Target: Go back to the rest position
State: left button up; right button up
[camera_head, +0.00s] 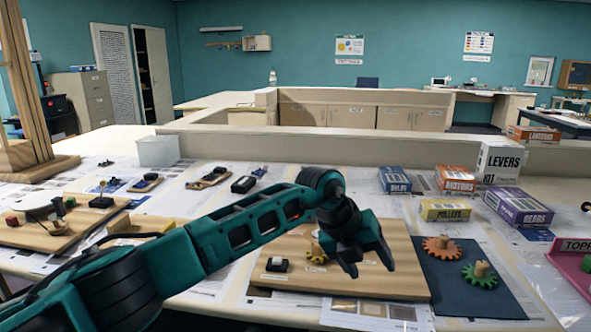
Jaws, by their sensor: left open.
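My left arm reaches in from the lower left across the table. My left gripper (371,266) is open and points down over the right part of a wooden board (295,252). Nothing shows between its fingers. On the board sit a small yellow gear (316,254), partly hidden by the gripper, and a small black part (277,265). To the right, an orange gear (441,248) and a green gear (480,275) lie on a dark mat (455,297). My right gripper is not in view.
Boxes stand at the back right: blue (394,180), orange (455,179), yellow (445,210), purple (518,206) and a white levers box (500,161). A pink tray (572,268) is at the right edge. Other wooden boards (60,232) lie at left. A low ledge (350,147) borders the table's back.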

pick_arm(q)
jog(key=s+d+f+n+g+h, duration=0.1)
jog(key=s+d+n+g+h, duration=0.15)
jog(key=s+d+h, duration=0.45)
jog(key=s+a+f+n+t+y, duration=0.1)
jog(key=a+f+n+t+y, duration=0.1)
jog(key=a+f+n+t, duration=0.4)
jog(key=s+a+f+n+t+y, duration=0.15)
jog(key=a+n+t, duration=0.35)
jog(key=a+n, duration=0.6)
jog(key=s+a+f+n+t+y, duration=0.1)
jog(key=a+f+n+t, duration=0.5)
jog(key=n, duration=0.4)
jog(key=s+a+f+n+g+y, duration=0.5)
jog(key=s+a+f, duration=0.6)
jog(key=s+a, duration=0.3)
jog(key=shift+s+a+f+n+y, duration=0.2)
jog(key=shift+a+f+n+y, duration=0.25)
jog(key=shift+n+y, duration=0.35)
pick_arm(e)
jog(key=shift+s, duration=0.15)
pick_arm(q)
jog(key=shift+g, duration=0.25)
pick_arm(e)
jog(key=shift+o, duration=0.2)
